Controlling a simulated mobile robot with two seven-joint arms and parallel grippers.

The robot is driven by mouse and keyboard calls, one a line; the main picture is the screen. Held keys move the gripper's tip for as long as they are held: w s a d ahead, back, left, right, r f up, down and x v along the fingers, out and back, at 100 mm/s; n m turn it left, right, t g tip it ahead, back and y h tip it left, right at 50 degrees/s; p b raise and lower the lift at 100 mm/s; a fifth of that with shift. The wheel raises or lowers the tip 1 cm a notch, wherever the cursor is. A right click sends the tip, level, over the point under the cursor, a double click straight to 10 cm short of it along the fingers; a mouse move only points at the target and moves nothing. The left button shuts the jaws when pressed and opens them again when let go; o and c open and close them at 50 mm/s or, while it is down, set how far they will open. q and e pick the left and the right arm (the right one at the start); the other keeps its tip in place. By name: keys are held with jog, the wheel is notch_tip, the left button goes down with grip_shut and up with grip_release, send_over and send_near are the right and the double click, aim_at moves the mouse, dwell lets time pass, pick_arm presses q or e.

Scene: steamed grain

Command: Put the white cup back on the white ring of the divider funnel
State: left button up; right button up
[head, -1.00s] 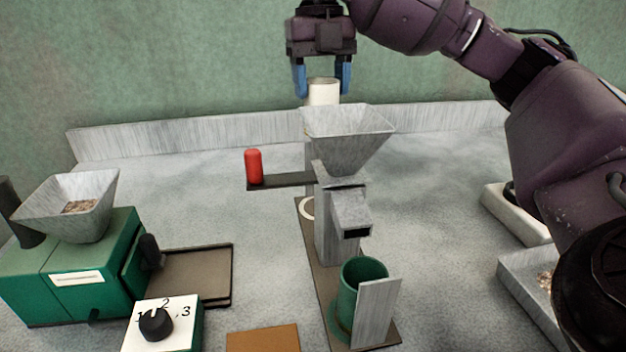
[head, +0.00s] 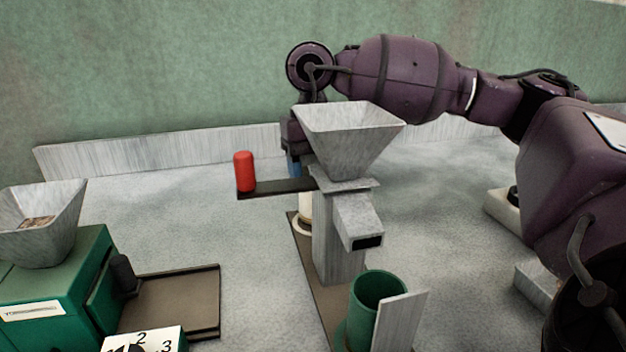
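The white cup (head: 305,207) stands low behind the divider funnel's column, at the white ring (head: 298,226); most of the cup is hidden. Whether it rests fully on the ring cannot be told. My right gripper (head: 294,165) is behind the hopper, pointing down above the cup. Only a bit of a blue finger shows, so its grip on the cup is hidden. My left gripper is out of view.
A green cup (head: 378,290) stands under the spout with a grey plate before it. A green machine (head: 60,290) with a grey hopper and a brown tray (head: 175,300) are at left. Pale trays (head: 540,285) lie at right.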

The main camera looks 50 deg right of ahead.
jog(key=shift+f, duration=0.6)
jog(key=shift+r, duration=0.1)
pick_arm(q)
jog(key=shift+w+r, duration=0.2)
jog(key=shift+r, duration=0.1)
pick_arm(e)
jog(key=o, duration=1)
pick_arm(q)
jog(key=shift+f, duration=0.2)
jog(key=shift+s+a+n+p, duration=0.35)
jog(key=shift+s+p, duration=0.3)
jog(key=shift+p, duration=0.55)
pick_arm(e)
jog(key=r, duration=0.4)
jog(key=w+r, duration=0.1)
jog(key=r, duration=0.7)
jog(key=shift+w+d, duration=0.15)
jog(key=shift+d, duration=0.15)
